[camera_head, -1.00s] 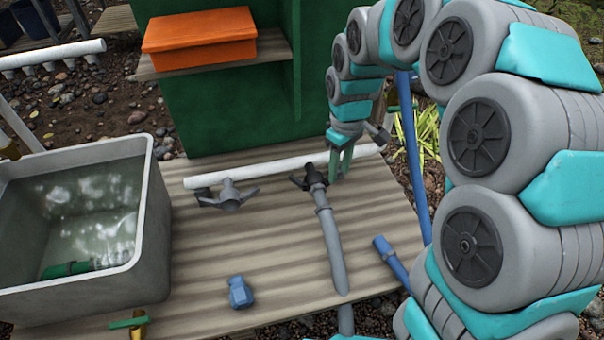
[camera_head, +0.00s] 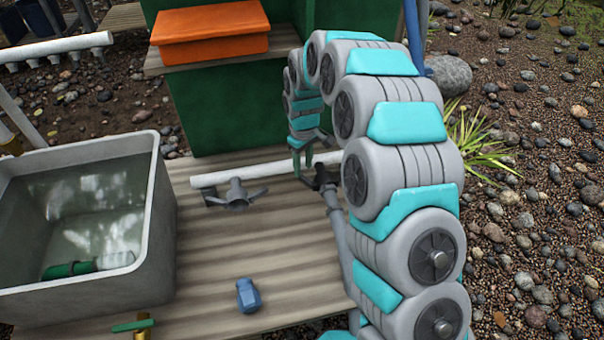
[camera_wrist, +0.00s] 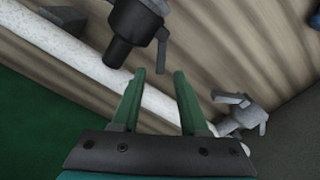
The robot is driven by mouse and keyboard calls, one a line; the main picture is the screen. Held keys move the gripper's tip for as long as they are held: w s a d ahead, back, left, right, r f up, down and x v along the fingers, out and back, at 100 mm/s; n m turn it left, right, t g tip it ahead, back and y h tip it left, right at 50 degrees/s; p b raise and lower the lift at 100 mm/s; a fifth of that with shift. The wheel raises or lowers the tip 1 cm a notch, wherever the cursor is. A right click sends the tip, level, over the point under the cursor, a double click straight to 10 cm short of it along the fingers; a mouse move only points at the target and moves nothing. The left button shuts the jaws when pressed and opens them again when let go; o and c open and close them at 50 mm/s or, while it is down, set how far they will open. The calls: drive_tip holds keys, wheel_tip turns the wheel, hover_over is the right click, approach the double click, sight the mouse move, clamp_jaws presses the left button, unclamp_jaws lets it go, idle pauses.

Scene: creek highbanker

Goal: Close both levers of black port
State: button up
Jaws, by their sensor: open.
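The black port (camera_head: 322,178) is on the end of a grey hose at the back of the wooden bench, beside the white pipe. It also shows at the top of the wrist view (camera_wrist: 132,30). One black lever (camera_wrist: 162,48) sticks out from its side there; the other lever cannot be made out. My gripper (camera_head: 303,160) is over the white pipe, close to the black port. In the wrist view, its two green fingers (camera_wrist: 160,80) are apart with nothing between them, just beside the port. My arm hides part of the hose in the head view.
A grey port with spread levers (camera_head: 237,195) stands left of the black one. The white pipe (camera_head: 250,170) runs along the bench back, before a green cabinet (camera_head: 215,115). A water tub (camera_head: 158,215) stands left; a blue fitting (camera_head: 247,295) lies in front.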

sight(303, 177)
drive_tip(key=shift+f, duration=1.95)
drive_tip(key=shift+c, duration=0.4)
clamp_jaws()
